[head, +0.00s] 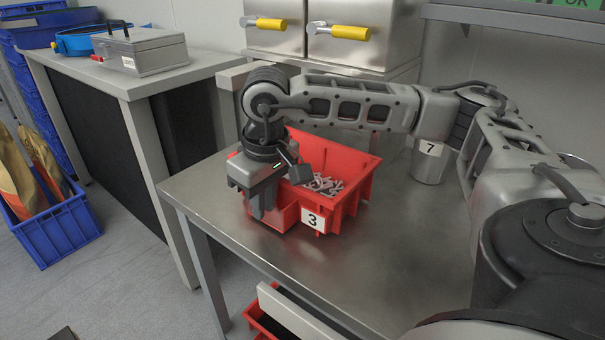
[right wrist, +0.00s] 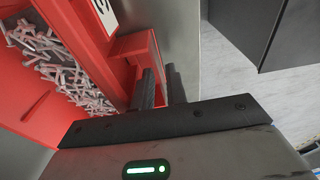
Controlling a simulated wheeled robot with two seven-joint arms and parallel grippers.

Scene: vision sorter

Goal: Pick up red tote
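The red tote (head: 345,209), with a label 3, sits on the metal table and holds many small grey metal pieces (head: 322,184). My right gripper (head: 263,214) points down at the tote's left end, by its low front lip (head: 284,232). In the right wrist view the two dark fingers of the right gripper (right wrist: 163,88) stand a narrow gap apart, right at the tote's red edge (right wrist: 136,45). I cannot tell whether they press on that wall. My left gripper is not in view.
The metal table (head: 390,270) has free room in front of the tote. A grey can labelled 7 (head: 430,163) stands behind right. A side bench (head: 95,75) holds a grey metal box (head: 146,52). A blue crate (head: 58,232) is on the floor.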

